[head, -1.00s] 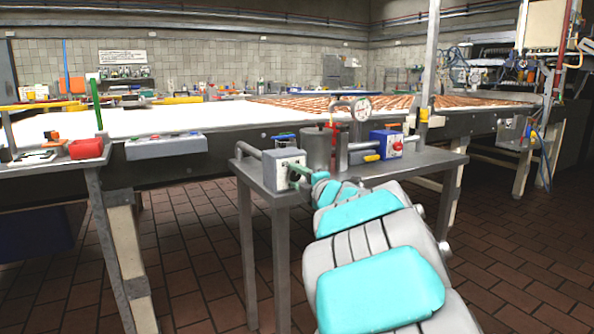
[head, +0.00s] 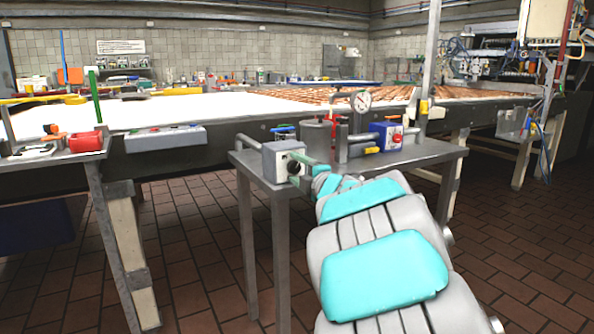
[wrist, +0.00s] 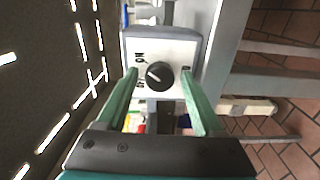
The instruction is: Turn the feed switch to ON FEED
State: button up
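The feed switch is a grey box with a white front plate and a black round knob, at the near left corner of the small metal table. The box (head: 283,160) shows in the head view, and its knob (wrist: 159,76) shows in the wrist view. Letters including "ON" stand on the plate left of the knob. My gripper (wrist: 160,80) is open, with its green fingers on either side of the knob and a gap to it on both sides. In the head view my gripper (head: 303,172) is at the front of the box.
A metal pot (head: 316,138), a round gauge (head: 361,101) and a blue box with a red knob (head: 386,136) stand on the small table (head: 425,150). Behind runs a long conveyor (head: 230,113). A red bin (head: 85,142) is at the left. The tiled floor in front is clear.

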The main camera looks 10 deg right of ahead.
dwell(0.3)
jog(key=v, duration=0.7)
jog(key=shift+s, duration=0.35)
jog(key=shift+d, duration=0.15)
